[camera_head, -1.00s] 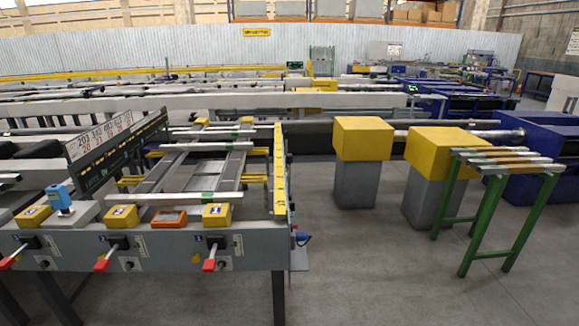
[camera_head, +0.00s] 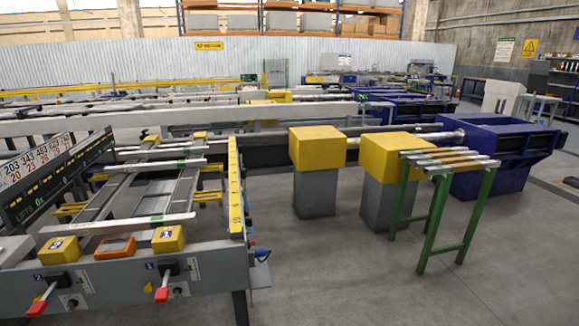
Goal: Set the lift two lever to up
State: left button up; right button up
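A lever with a red grip (camera_head: 38,306) sits on the front of the grey runout table (camera_head: 108,283), at the lower left. A small blue plate beside it seems to read 2, as does the yellow box (camera_head: 61,251) above it. Its red grip hangs down and to the left of its black mount. A second red-gripped lever (camera_head: 162,294) is to its right, below a yellow box (camera_head: 168,240) that seems marked 1; its grip also points down. Neither of my grippers is in view.
An orange-framed box (camera_head: 115,247) sits between the yellow boxes. A black display board (camera_head: 55,180) stands at the left. Two yellow-topped grey pedestals (camera_head: 317,168) and a green stand (camera_head: 446,205) are to the right. The floor at front right is clear.

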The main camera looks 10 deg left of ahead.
aim_at(244, 171)
jog(key=z, duration=0.65)
jog(key=i, duration=1.05)
jog(key=z, duration=0.6)
jog(key=i, duration=1.2)
jog(key=u, duration=0.4)
jog(key=i, duration=0.8)
jog(key=u, duration=1.35)
jog(key=i, duration=0.75)
jog(key=u, duration=0.65)
